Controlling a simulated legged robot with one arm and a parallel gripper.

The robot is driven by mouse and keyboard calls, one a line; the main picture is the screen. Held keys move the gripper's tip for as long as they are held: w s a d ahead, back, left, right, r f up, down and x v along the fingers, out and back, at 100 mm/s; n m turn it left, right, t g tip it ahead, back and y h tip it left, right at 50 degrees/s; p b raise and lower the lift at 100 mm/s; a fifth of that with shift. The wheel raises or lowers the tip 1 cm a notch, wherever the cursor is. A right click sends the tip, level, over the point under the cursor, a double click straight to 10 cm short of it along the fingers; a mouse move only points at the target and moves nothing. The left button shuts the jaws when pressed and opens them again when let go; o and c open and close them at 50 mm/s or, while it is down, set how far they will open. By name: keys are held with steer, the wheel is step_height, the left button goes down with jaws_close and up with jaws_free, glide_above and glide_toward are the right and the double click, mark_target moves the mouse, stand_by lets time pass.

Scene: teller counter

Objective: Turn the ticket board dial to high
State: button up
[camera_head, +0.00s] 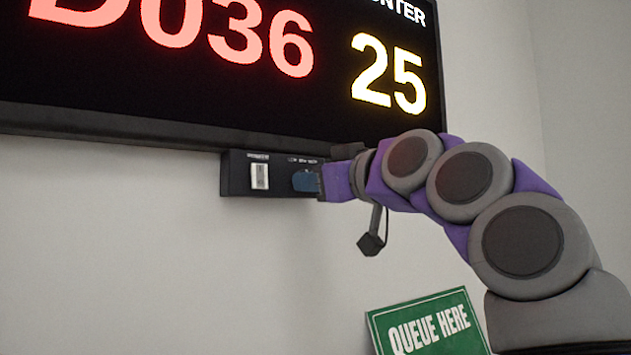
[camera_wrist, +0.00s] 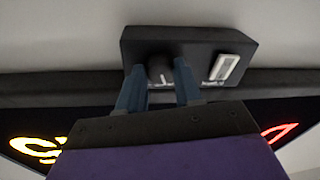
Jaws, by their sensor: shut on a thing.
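The ticket board (camera_head: 230,110) is a black display on the wall showing D036 in red and 25 in yellow. A small black control box (camera_head: 236,180) sits under its lower edge, with a white switch and a dial. In the wrist view the control box (camera_wrist: 200,42) shows upside down. The black dial (camera_wrist: 160,68) stands between the blue fingers of my gripper (camera_wrist: 159,78), which is shut on it. In the head view my gripper (camera_head: 308,181) covers the dial. The dial's pointer setting cannot be read.
A white rocker switch (camera_head: 260,176) is beside the dial on the same box; it also shows in the wrist view (camera_wrist: 224,68). A green QUEUE HERE sign (camera_head: 428,325) stands below my arm. The wall below the box is bare.

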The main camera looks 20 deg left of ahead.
steer(key=shift+a+f+m, duration=0.1)
steer(key=shift+f+m, duration=0.15)
steer(key=shift+m, duration=0.45)
steer(key=shift+s+a+m+t+h+p, duration=0.15)
steer(key=shift+m+t+p, duration=0.35)
steer(key=shift+m+p, duration=2.05)
steer(key=shift+s+d+m+t+h+p, duration=0.1)
steer(key=shift+m+t+h+p, duration=0.3)
steer(key=shift+m, duration=4.05)
steer(key=shift+p, duration=0.3)
steer(key=o, duration=1)
steer(key=shift+w, duration=0.25)
steer(key=shift+s+r, duration=0.1)
